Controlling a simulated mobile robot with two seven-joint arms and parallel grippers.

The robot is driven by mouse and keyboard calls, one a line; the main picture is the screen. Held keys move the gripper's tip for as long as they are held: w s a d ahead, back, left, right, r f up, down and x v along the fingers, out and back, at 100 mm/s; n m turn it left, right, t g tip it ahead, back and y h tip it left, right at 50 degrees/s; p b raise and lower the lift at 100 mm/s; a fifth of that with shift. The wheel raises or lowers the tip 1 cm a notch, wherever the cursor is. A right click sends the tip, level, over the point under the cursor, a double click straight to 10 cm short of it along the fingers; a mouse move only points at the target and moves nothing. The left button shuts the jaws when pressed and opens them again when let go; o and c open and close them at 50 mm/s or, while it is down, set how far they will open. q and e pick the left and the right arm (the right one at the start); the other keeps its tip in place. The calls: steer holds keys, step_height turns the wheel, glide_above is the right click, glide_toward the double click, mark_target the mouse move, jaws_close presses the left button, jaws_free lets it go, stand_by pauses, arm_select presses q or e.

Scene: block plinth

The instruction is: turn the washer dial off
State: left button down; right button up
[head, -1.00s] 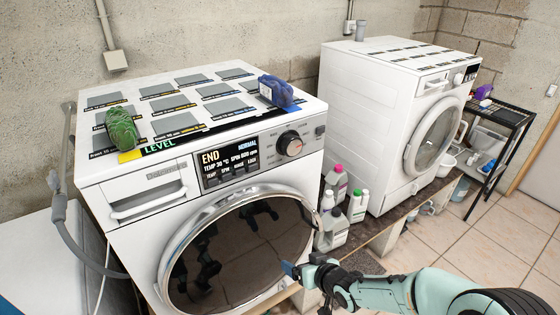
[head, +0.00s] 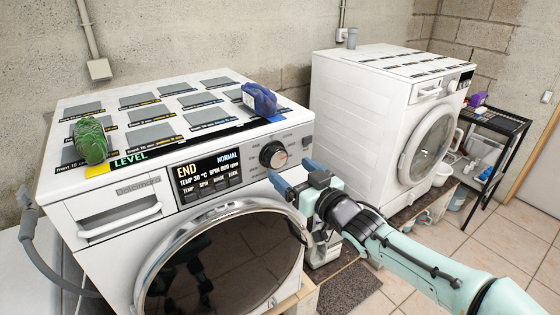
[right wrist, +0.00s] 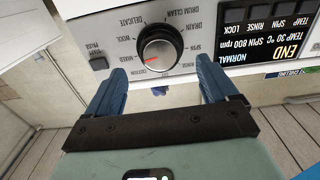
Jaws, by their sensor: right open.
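The washer dial (head: 273,155) is a round dark knob with a silver rim, at the right of the near washer's (head: 150,165) front panel. It also shows in the right wrist view (right wrist: 160,48), where its red mark points left, toward a label that looks like "MIXED". The panel's display (head: 207,174) reads END and NORMAL. My right gripper (head: 291,171) is open and empty, just below and in front of the dial. In the right wrist view its blue fingers (right wrist: 161,78) stand apart, one on each side of the dial's lower edge, apparently not touching it. My left gripper is out of view.
Bottles between the washers are mostly hidden by my arm.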

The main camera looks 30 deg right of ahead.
mark_target(279, 161)
steer(key=w, duration=0.5)
steer(key=shift+w+a+p, duration=0.2)
steer(key=shift+w+p, duration=0.1)
steer(key=shift+w, duration=0.1)
steer(key=c, duration=1.1)
